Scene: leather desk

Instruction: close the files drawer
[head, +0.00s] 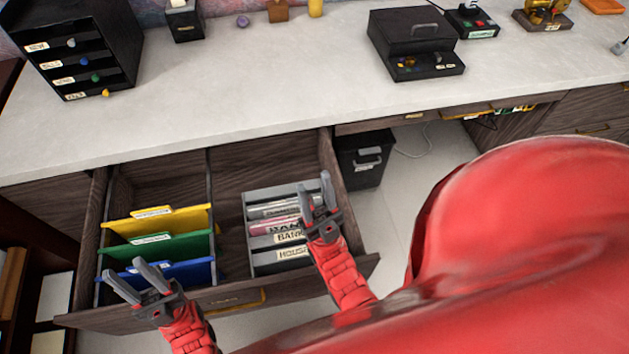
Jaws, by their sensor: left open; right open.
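The files drawer (232,157) is pulled out from under the left part of the desk. Its left side holds yellow, green and blue folders (160,247). Its right side holds a grey rack (260,264) with labelled dividers. The front panel has a brass handle (238,301). My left gripper (137,277) is open at the front left of the drawer, over or near the blue folder. My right gripper (317,192) is open above the right part of the drawer, overlapping the rack. I cannot tell whether either touches the drawer.
The grey desk top (250,85) lies behind the drawer. It bears a black drawer unit (85,45) at left and a black cash box (415,45). A black bin (365,158) stands under the desk, right of the drawer. My red body fills the lower right.

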